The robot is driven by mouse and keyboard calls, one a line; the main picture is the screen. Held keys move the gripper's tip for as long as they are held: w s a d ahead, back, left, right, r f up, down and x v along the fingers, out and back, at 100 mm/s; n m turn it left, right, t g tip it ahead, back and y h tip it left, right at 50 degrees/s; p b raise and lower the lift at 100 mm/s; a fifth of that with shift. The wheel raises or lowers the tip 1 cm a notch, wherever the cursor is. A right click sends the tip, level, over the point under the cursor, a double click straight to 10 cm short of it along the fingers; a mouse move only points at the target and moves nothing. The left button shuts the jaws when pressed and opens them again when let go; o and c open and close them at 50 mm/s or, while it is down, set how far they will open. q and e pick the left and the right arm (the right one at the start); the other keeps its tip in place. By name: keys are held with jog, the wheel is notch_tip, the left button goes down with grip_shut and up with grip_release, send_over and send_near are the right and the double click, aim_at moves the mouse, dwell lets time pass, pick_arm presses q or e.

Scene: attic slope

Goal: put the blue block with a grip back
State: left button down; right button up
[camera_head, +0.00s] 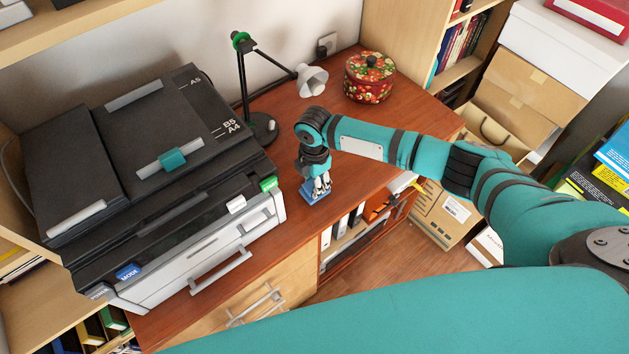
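The blue block (312,195) is small and sits on the reddish-brown desk top, close to its front edge and right of the printer. My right gripper (320,187) points down directly over it, with its fingertips at the block's top. The fingers cover the upper part of the block, so its grip is hidden. I cannot tell whether the fingers are closed on it, nor whether the block rests fully on the desk. My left gripper is not in view.
A large black and grey printer (150,160) fills the desk's left side. Behind the block stand a black desk lamp (312,80) and a red floral tin (370,78). The desk top (290,125) is clear between them. Open shelves with binders (343,225) lie below the front edge.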

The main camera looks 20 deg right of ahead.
jog(key=shift+f, duration=0.2)
dwell(0.5)
jog(key=o, duration=1.1)
jog(key=shift+r, duration=0.25)
notch_tip(320, 180, up, 12)
jog(key=shift+f, duration=0.25)
jog(key=shift+w, duration=0.1)
